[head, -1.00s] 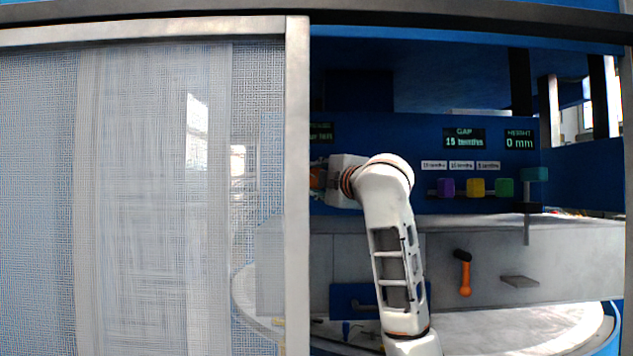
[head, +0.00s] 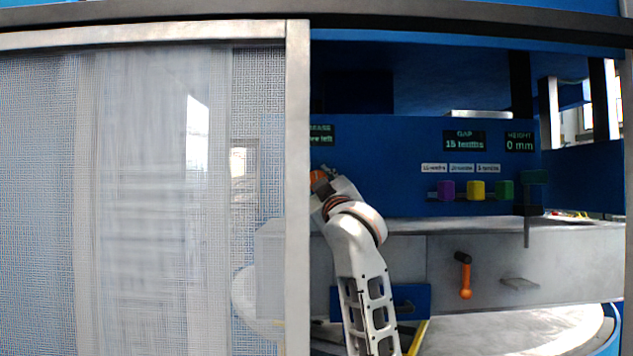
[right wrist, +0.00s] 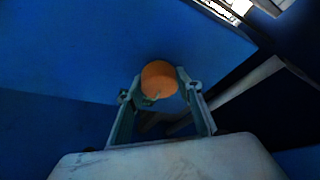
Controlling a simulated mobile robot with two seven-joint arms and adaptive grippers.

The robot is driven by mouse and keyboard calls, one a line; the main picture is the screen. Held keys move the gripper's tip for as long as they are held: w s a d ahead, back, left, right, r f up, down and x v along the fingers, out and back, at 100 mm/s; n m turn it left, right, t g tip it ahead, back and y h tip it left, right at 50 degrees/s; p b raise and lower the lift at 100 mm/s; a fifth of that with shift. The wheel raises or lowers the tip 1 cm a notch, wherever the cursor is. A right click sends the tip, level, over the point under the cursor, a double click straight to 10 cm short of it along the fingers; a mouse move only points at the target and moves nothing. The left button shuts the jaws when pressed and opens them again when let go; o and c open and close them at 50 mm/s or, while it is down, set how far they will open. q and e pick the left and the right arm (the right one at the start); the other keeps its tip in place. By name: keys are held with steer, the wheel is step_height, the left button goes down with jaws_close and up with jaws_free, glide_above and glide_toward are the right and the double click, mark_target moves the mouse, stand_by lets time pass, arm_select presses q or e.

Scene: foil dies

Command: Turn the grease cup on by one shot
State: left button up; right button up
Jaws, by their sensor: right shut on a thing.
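The grease cup is an orange round cap (head: 319,181) on the blue panel, just right of the screen door's edge in the head view. In the right wrist view the orange cap (right wrist: 159,76) sits between the two fingers. My right gripper (right wrist: 160,84) is shut on it, with a finger on each side. In the head view the gripper is small and partly hidden by my own wrist. A dark display with green text (head: 321,135) is above the cup, its left part cut off by the door frame. My left gripper is not in view.
The mesh screen door (head: 150,200) covers the left half, its metal frame edge (head: 297,180) close to the right wrist. Purple (head: 446,190), yellow (head: 476,190) and green (head: 505,190) blocks are on the panel. An orange-handled lever (head: 465,278) hangs on the grey front.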

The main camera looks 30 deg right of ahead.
steer(key=shift+f+m+h, duration=0.1)
steer(key=shift+m+h, duration=0.3)
steer(key=shift+m, duration=0.5)
steer(key=o, duration=1.1)
steer(key=v, duration=1.2)
